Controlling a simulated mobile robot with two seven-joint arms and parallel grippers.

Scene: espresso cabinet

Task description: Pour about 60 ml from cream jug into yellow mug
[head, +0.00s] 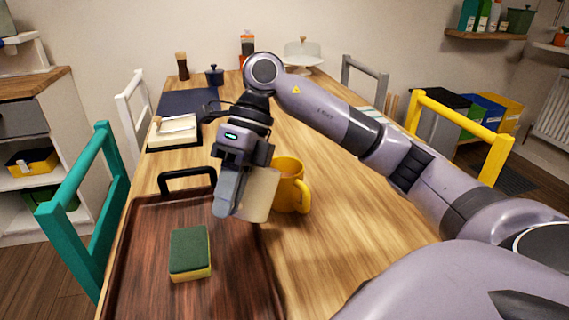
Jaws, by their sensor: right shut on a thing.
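The yellow mug (291,188) stands upright on the wooden table, just right of the tray, with its handle facing right. My right gripper (240,205) is shut on the cream jug (261,195), a pale cream vessel that it holds tilted, directly left of and in front of the mug. The jug overlaps the mug's left side in the picture. The gripper hides much of the jug, and I cannot see its opening or any liquid. I cannot tell whether jug and mug touch. My left gripper is not in view.
A dark wooden tray (135,285) with a black handle holds a green and yellow sponge (190,253). A cream butter dish (174,130), a dark blue pot (214,76), a pepper mill (182,66) and a cake stand (302,54) stand farther back. The table right of the mug is clear.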

